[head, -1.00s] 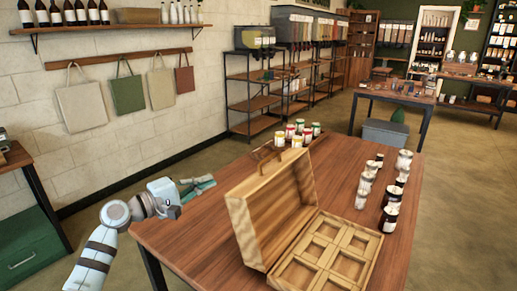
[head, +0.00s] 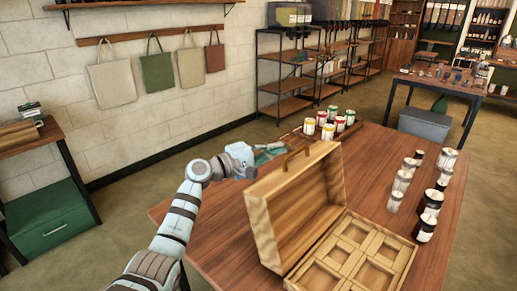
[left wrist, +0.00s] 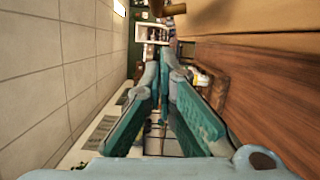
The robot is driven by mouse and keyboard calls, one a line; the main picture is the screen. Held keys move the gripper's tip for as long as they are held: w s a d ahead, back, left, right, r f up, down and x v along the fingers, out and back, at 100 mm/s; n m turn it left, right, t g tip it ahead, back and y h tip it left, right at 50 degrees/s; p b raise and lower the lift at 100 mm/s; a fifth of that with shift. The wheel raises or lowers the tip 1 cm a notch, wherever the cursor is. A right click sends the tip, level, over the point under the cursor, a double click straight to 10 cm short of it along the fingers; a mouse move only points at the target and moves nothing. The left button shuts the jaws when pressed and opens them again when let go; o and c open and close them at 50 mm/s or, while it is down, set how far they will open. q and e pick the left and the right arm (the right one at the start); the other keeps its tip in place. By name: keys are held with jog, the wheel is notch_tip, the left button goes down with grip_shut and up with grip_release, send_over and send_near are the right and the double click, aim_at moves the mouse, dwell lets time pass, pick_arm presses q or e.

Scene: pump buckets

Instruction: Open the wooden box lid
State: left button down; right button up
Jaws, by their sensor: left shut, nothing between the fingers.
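The wooden box (head: 345,258) stands on the brown table with its lid (head: 290,205) raised, leaning back to the left of the base. The base shows several compartments. A brown handle (head: 296,158) sits on the lid's upper edge. My left gripper (head: 272,152), with teal fingers, is just behind and left of the lid, close to the handle. Its fingers (left wrist: 163,65) are shut and empty in the left wrist view. There the handle (left wrist: 166,10) and part of the lid's wood (left wrist: 255,22) show at the top. My right gripper is not in view.
Several jars with coloured lids (head: 327,131) stand beyond the box. More jars (head: 427,222) stand along the table's right side. The table (head: 215,225) is clear left of the box. A side table with a green cabinet (head: 45,215) is at far left.

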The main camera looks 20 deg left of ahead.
pick_arm(q)
jog(key=shift+s+d+r+p, duration=0.15)
jog(key=shift+s+d+r, duration=0.15)
jog(key=shift+d, duration=0.2)
jog(key=shift+s+d+r+p, duration=0.15)
jog(key=shift+s+d, duration=0.25)
jog(key=shift+d, duration=0.1)
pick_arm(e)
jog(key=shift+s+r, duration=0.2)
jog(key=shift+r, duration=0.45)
